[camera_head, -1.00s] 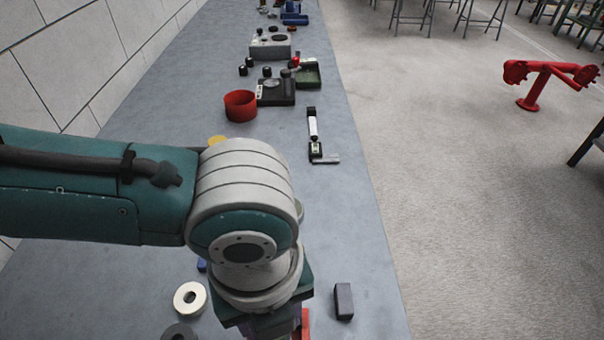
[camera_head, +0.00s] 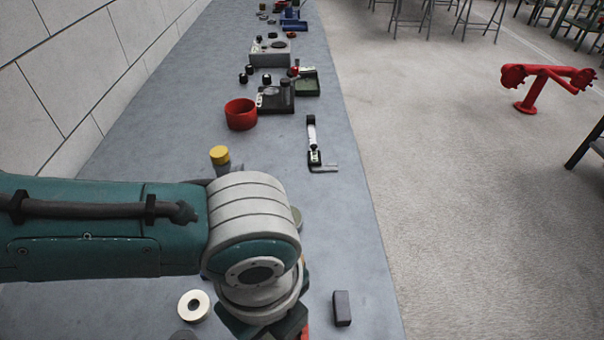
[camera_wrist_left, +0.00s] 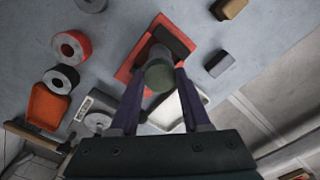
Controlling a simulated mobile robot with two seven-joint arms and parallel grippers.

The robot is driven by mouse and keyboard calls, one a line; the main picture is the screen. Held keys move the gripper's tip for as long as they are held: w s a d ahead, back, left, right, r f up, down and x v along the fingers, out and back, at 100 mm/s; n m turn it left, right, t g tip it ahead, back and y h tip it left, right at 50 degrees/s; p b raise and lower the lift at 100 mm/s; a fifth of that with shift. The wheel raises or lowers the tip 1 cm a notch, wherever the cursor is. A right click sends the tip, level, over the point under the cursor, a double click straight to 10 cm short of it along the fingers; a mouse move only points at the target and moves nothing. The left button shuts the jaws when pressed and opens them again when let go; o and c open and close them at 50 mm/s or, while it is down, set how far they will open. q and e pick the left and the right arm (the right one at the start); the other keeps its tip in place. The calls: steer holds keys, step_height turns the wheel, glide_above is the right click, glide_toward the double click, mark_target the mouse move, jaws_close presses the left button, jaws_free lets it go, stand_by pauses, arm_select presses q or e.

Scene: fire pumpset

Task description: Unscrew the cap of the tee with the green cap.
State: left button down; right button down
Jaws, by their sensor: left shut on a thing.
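In the left wrist view my left gripper (camera_wrist_left: 160,88) is shut on a round, dull grey-green cap (camera_wrist_left: 160,76). The two dark fingers press it from either side. The cap sits above a dark body, the tee (camera_wrist_left: 172,42), on a red base plate (camera_wrist_left: 126,72). The gripper and fingers hide part of the tee, and its thread cannot be made out. In the head view my arm hides the cap and fingers. Another fitting with a yellow cap (camera_head: 219,155) stands upright behind my arm. My right gripper is in neither view.
A dark block (camera_head: 342,308) lies right of my wrist. A white ring (camera_head: 193,306) lies to the left. A red cup (camera_head: 240,114) and a grey device (camera_head: 274,97) stand farther along the bench. Bare bench lies left of the cup, beside the wall.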

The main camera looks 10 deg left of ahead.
arm_select(q)
steer(key=n, duration=0.1)
steer(key=n+p, duration=0.1)
steer(key=shift+s+r+n, duration=0.1)
steer(key=shift+r+n, duration=0.1)
steer(key=shift+n, duration=0.1)
steer(key=shift+n+p, duration=0.4)
steer(key=shift+n, duration=0.2)
steer(key=shift+f+n, duration=0.2)
steer(key=shift+n, duration=0.1)
steer(key=n+p, duration=0.1)
steer(key=n, duration=0.1)
steer(key=shift+r+n, duration=0.2)
steer(key=shift+n, duration=0.2)
steer(key=shift+n+p, duration=0.3)
steer(key=shift+n, duration=0.3)
steer(key=shift+f+n, duration=0.2)
steer(key=shift+n, duration=0.1)
